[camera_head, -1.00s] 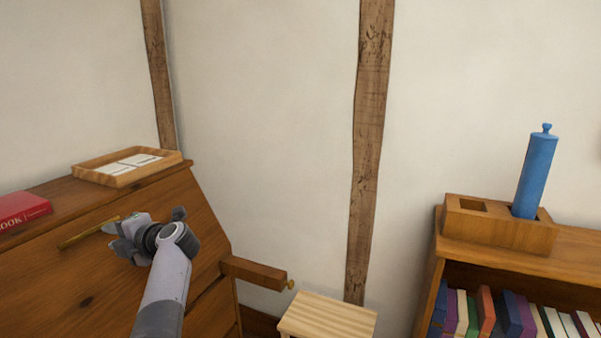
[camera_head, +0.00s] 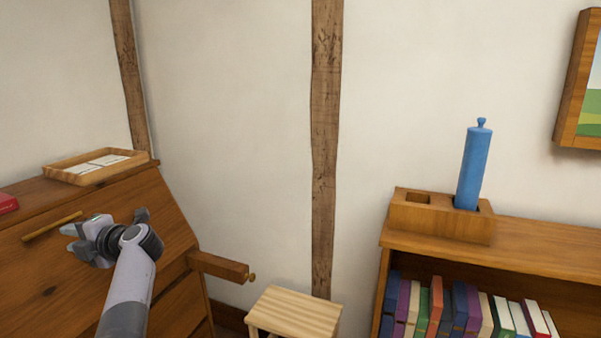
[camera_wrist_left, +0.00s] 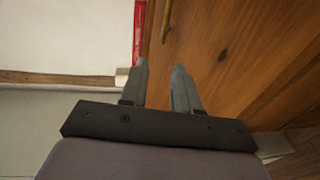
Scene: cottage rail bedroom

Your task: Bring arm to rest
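My left gripper (camera_head: 72,241) is in front of the slanted wooden desk front (camera_head: 120,240) in the head view, near the brass handle (camera_head: 52,226). In the left wrist view its two fingers (camera_wrist_left: 162,85) stand apart with a gap between them and nothing held. The desk front (camera_wrist_left: 235,60) shows beyond the fingers there. From these views I cannot tell whether the gripper touches the desk. My right gripper is not in view.
A wooden rail (camera_head: 220,266) sticks out from the desk's right side. A slatted stool (camera_head: 298,312) stands beside it. A bookshelf (camera_head: 540,250) at right carries a wooden holder (camera_head: 440,220) with a blue cylinder (camera_head: 474,165). A tray (camera_head: 72,172) with papers lies on the desk.

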